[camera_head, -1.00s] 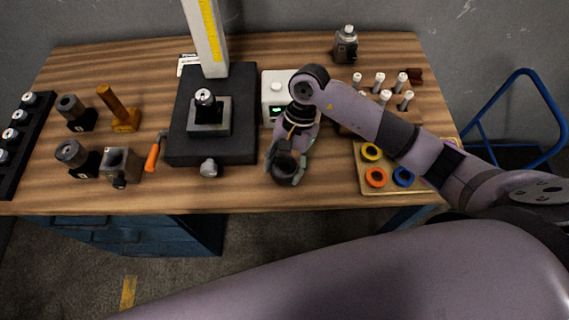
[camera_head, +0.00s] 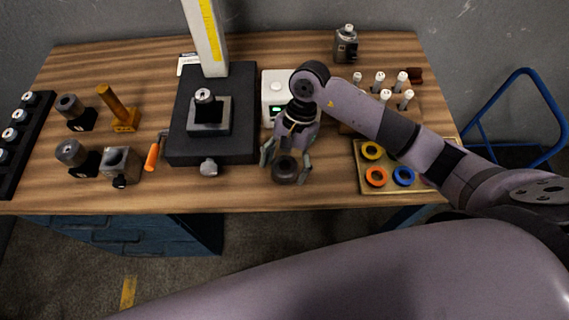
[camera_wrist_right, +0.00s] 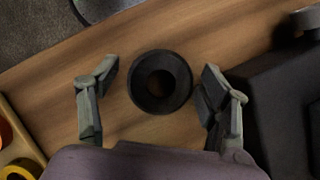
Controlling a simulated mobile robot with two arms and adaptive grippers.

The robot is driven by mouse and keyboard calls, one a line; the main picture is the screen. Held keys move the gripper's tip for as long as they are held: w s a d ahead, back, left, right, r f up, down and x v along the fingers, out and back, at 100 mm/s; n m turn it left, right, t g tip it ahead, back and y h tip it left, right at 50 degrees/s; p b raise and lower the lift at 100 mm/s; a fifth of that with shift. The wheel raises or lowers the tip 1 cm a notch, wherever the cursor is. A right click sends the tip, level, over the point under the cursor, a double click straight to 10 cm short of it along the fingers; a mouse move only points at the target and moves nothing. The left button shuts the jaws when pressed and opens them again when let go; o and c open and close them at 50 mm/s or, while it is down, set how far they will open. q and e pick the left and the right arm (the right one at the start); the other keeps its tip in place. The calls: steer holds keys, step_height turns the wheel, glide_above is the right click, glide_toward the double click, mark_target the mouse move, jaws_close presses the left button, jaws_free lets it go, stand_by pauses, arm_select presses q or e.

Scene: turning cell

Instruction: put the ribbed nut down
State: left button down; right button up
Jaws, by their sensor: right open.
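The ribbed nut (camera_head: 285,170) is a dark ring with a round hole. It rests flat on the wooden bench, right of the black base plate of the height stand. In the right wrist view the nut (camera_wrist_right: 160,81) lies between the spread fingers, with a gap on each side. My right gripper (camera_head: 286,168) is open around the nut and not touching it; its fingers also show in the right wrist view (camera_wrist_right: 156,92). My left gripper is not in view.
The black base plate (camera_head: 182,145) stands close on the left. A tray (camera_head: 388,187) with coloured rings lies to the right. A white box with a display (camera_head: 273,88) stands behind. Bare bench (camera_head: 325,185) lies between nut and tray.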

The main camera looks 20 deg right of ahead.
steer(key=b+v, duration=0.4)
steer(key=v, duration=0.7)
steer(key=shift+r, duration=0.3)
steer(key=shift+w, duration=0.1)
